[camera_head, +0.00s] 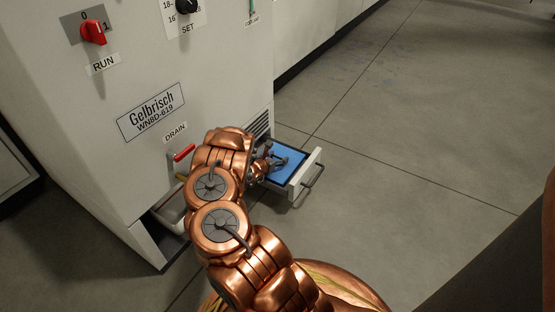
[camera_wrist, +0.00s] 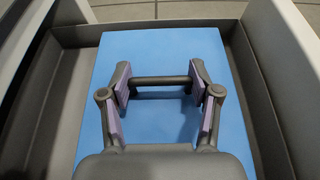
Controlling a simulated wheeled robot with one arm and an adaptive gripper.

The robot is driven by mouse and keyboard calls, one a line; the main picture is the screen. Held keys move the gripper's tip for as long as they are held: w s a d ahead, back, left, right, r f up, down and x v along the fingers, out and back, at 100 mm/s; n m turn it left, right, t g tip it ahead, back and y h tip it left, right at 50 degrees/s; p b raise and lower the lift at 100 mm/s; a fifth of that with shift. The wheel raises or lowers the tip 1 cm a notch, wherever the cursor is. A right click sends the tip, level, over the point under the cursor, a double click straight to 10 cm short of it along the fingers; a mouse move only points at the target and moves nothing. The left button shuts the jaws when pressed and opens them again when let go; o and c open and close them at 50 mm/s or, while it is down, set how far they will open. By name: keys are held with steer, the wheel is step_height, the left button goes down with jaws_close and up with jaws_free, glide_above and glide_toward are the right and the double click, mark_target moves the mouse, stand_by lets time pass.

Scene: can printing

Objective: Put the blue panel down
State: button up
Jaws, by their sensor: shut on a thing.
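The blue panel (camera_head: 290,170) lies inside the pulled-out drawer (camera_head: 304,174) low on the machine's right side. In the wrist view the panel (camera_wrist: 160,50) is flat or nearly so between the drawer's grey walls (camera_wrist: 262,90). I cannot tell whether it rests fully on the drawer floor. My gripper (camera_wrist: 160,82) is over the panel, its fingers shut on the dark handle bar across it. In the head view my gripper (camera_head: 272,160) is small and partly hidden by my wrist.
The pale Gelbrisch machine (camera_head: 150,80) stands at the left, with a red RUN knob (camera_head: 93,32) and a red drain lever (camera_head: 184,153). The drawer has a front pull handle (camera_head: 308,187). Open grey floor (camera_head: 400,130) lies to the right.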

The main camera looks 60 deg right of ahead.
steer(key=shift+f, duration=0.6)
steer(key=o, duration=1.2)
steer(key=shift+r, duration=0.15)
steer(key=shift+r, duration=0.35)
steer(key=shift+a+r, duration=0.2)
steer(key=shift+r, duration=0.15)
steer(key=p+v, duration=0.2)
steer(key=v, duration=0.5)
steer(key=shift+s+f+p, duration=0.1)
steer(key=shift+p, duration=0.2)
